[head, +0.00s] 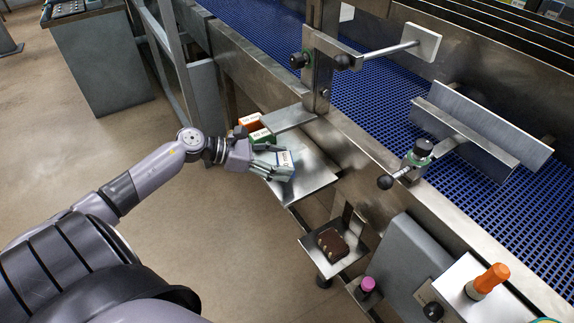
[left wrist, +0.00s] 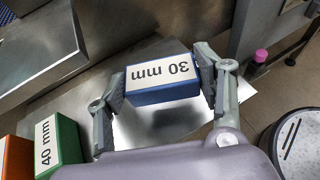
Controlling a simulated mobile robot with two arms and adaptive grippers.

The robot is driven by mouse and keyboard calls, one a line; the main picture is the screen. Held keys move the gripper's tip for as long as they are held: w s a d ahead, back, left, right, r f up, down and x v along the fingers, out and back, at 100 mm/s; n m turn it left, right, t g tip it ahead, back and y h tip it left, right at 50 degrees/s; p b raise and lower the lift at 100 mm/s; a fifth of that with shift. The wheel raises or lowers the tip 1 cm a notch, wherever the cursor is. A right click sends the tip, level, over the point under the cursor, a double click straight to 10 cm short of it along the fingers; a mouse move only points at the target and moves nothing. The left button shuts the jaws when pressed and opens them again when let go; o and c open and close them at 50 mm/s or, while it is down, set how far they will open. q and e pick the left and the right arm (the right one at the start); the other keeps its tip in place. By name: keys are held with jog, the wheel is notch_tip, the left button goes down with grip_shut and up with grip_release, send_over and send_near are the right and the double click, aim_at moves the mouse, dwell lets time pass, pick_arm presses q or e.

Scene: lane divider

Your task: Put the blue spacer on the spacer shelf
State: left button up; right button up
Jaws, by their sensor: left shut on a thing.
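The blue spacer (left wrist: 162,93), a block with a white "30 mm" label, is between the fingers of my left gripper (left wrist: 163,84). In the head view the spacer (head: 285,158) and the left gripper (head: 276,165) are over the metal spacer shelf (head: 313,178). Whether the spacer touches the shelf I cannot tell. A green spacer (left wrist: 66,139) marked "40 mm" and an orange spacer (left wrist: 16,158) stand beside it. My right gripper is not in view.
A metal plate (head: 289,117) juts out just beyond the shelf, by the blue conveyor (head: 385,98). A smaller tray (head: 325,263) with a dark brown object (head: 332,243) is nearer. A pink-capped item (head: 367,284) and an orange-capped item (head: 490,279) stand at right. Open floor lies left.

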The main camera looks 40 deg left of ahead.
pick_arm(q)
jog(key=shift+w+d, duration=0.7)
notch_tip(320, 180, down, 3)
jog(key=shift+f+p, duration=0.2)
jog(key=shift+p, duration=0.3)
jog(key=shift+f+b, duration=0.3)
jog(key=shift+b, duration=0.05)
jog(key=o, duration=1.2)
jog(key=shift+r, duration=0.1)
